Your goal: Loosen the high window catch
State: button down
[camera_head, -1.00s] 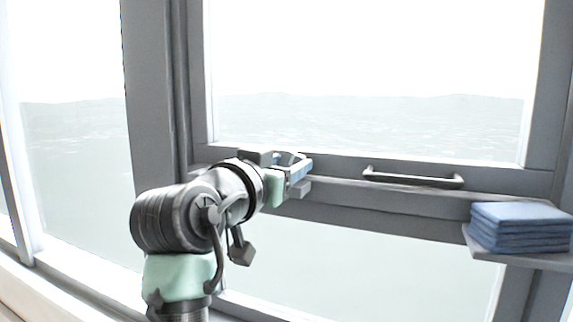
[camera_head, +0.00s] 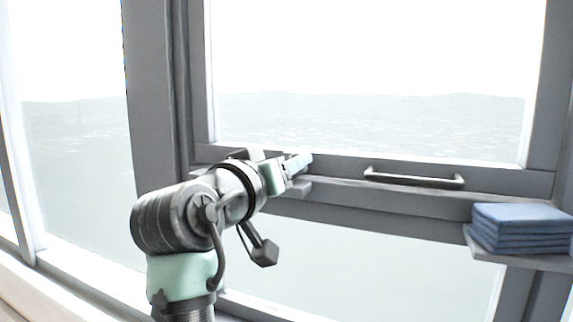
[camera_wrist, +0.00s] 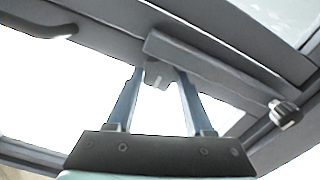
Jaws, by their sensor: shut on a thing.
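My gripper (camera_head: 299,163) is at the lower rail of the framed window, left of the rail's dark handle (camera_head: 413,179). In the wrist view, its two blue fingers (camera_wrist: 160,74) stand on either side of a small grey piece of the window catch (camera_wrist: 157,76), and the jaws are shut on it. A long grey bar (camera_wrist: 215,70) runs beside the fingertips, with a dark knob (camera_wrist: 285,112) near its far end. I cannot tell whether bar and catch are one part. In the head view my gripper and wrist hide most of the catch.
A stack of folded blue cloths (camera_head: 522,227) sits on a small grey shelf (camera_head: 530,260) at the right. A thick grey post (camera_head: 150,90) stands to the left of the window. The handle also shows in the wrist view (camera_wrist: 40,27). Glass fills the area below the rail.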

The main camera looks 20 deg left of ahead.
jog(key=shift+r, duration=0.15)
jog(key=shift+c, duration=1.4)
grip_release()
jog(key=s+b, duration=0.6)
jog(key=s, duration=0.7)
jog(key=shift+a+b, duration=0.25)
jog(key=shift+b, duration=0.15)
jog(key=w+d+f+m+t+y+b, duration=0.1)
jog(key=d+f+t+b, duration=0.25)
jog(key=d, duration=0.65)
jog(key=s+d+r+m+t+b, duration=0.1)
jog(key=s+d+m+t+b, duration=0.1)
jog(key=s+d+t, duration=0.4)
jog(key=s+d, duration=0.3)
jog(key=shift+d+r+b, duration=0.3)
jog(key=shift+d, duration=0.05)
